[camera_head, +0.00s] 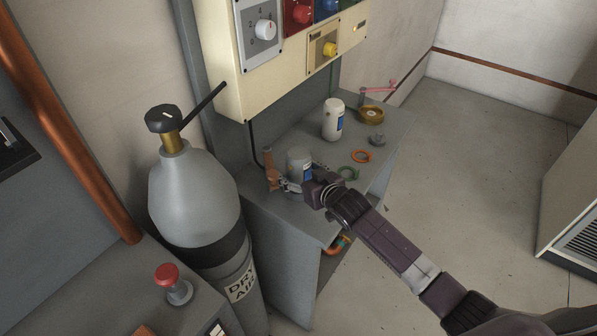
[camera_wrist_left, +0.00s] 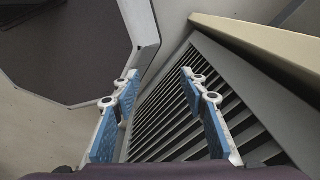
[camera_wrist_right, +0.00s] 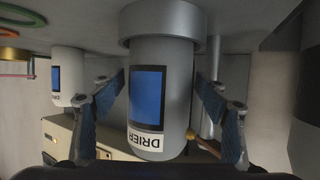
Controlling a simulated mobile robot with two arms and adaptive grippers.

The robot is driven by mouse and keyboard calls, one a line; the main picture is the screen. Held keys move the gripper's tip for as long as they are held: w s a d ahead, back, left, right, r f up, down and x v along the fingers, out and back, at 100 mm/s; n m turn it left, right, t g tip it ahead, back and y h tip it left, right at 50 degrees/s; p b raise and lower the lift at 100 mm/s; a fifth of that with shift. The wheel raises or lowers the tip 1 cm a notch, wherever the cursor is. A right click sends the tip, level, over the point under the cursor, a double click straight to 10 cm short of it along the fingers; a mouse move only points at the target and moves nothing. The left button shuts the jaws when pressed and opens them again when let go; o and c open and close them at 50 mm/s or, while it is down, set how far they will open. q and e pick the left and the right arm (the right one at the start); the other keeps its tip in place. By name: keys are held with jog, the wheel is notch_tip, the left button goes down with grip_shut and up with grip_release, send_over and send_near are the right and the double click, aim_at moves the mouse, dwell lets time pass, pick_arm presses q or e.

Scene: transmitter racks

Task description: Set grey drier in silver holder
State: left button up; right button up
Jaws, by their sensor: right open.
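The grey drier (camera_head: 299,161), with a blue label, stands upright on the grey bench. In the right wrist view, where the picture is upside down, the drier (camera_wrist_right: 172,90) has its base inside a wider silver holder (camera_wrist_right: 163,24) on the bench top. My right gripper (camera_head: 304,183) is open, with one finger on each side of the drier; it also shows in the right wrist view (camera_wrist_right: 158,90). Contact is hard to tell at the left finger; the right finger looks apart. My left gripper (camera_wrist_left: 156,85) is open and empty in the left wrist view, facing a slatted vent.
A white drier (camera_head: 333,120) stands behind on the bench, near an orange ring (camera_head: 361,156), a green ring (camera_head: 348,172) and a brass round part (camera_head: 371,115). A gas cylinder (camera_head: 195,195) stands left of the bench. The control cabinet (camera_head: 285,75) overhangs the back.

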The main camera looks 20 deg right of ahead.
jog(key=shift+r, duration=0.15)
jog(key=v, duration=1.2)
jog(key=shift+b, duration=0.45)
jog(key=shift+r, duration=0.1)
